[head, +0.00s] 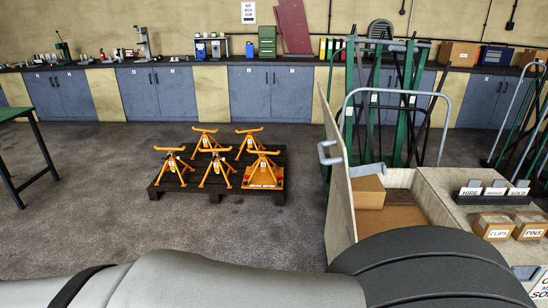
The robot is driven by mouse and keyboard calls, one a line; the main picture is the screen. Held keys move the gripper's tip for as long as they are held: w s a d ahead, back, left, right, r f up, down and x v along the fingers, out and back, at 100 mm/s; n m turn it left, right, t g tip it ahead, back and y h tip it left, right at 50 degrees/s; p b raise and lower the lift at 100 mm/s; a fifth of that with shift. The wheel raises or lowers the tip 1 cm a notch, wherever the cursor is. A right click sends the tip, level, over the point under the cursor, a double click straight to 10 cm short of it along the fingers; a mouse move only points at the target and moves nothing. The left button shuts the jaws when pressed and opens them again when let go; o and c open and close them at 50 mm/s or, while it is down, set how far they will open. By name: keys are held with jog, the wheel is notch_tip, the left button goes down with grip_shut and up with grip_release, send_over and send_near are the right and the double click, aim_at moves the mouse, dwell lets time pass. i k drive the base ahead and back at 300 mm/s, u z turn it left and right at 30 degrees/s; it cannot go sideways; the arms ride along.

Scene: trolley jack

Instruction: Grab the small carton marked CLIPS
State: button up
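The small carton marked CLIPS (494,227) is a brown box with a white label on its front. It sits at the right of the head view, in the grey-beige bench or box unit (436,200). A similar carton marked PINS (531,229) stands just to its right. My gripper is not in view; only thick grey and black links of my arm show along the bottom edge, below and left of the carton.
A dark holder (490,199) with cards such as HIRE and SOLD stands behind the cartons. An upright panel (338,190) and a plain brown box (369,191) are to the left.

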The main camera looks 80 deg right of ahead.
aim_at(490, 227)
jog(key=z, duration=3.5)
jog(key=i, duration=0.95)
jog(key=z, duration=1.6)
